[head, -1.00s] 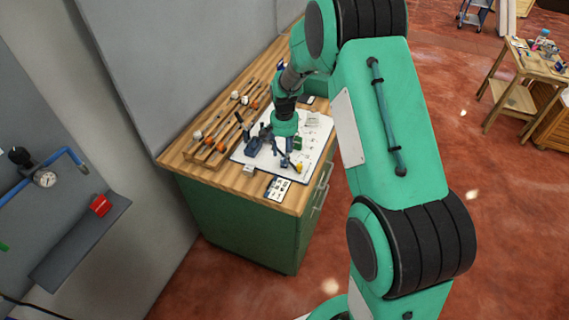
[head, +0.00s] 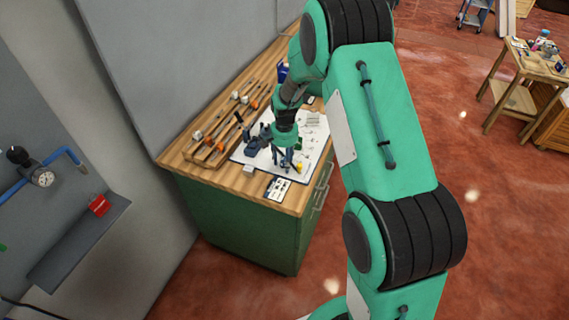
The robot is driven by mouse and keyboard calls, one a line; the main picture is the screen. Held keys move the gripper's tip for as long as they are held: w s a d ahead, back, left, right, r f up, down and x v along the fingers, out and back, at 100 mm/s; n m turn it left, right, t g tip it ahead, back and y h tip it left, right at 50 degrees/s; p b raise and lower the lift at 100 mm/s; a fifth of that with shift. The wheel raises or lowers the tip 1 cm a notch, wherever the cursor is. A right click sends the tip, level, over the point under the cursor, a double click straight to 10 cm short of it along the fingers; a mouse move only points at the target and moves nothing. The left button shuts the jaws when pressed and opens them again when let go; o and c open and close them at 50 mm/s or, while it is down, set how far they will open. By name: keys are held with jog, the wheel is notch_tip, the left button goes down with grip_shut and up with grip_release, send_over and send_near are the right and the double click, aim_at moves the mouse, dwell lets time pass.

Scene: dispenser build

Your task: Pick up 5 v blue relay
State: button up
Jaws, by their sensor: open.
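My gripper (head: 285,160) points down over a white mat (head: 316,133) on a wooden-topped workbench (head: 257,190). Its fingers are dark and small in this view, and it holds nothing that I can see. A dark blue object (head: 252,147), like a small vise or clamp, stands on the mat just left of the gripper. I cannot pick out the 5 V blue relay for certain; it may be too small or hidden by the gripper. A small yellow piece (head: 299,167) lies close to the right of the fingers.
A wooden tray (head: 211,158) with orange-marked tools lies along the left of the bench. A white card (head: 278,188) and a small pale block (head: 248,170) lie near the front edge. A blue item (head: 283,71) stands at the back. A grey wall rises behind the bench.

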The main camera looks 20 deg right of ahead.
jog(key=shift+c, duration=0.3)
jog(key=c, duration=1)
jog(key=shift+c, duration=0.2)
jog(key=shift+r, duration=0.15)
jog(key=shift+r, duration=0.45)
jog(key=shift+s+r+p, duration=0.15)
jog(key=shift+s+r, duration=0.05)
jog(key=shift+r, duration=0.45)
jog(key=shift+s+r+p, duration=0.15)
jog(key=shift+r, duration=0.45)
jog(key=s, duration=0.5)
jog(key=s+a+r, duration=0.1)
jog(key=s, duration=0.4)
jog(key=s+a, duration=0.1)
jog(key=s, duration=0.4)
jog(key=shift+s+a+r+p, duration=0.1)
jog(key=shift+r+p, duration=0.05)
jog(key=shift+p, duration=0.2)
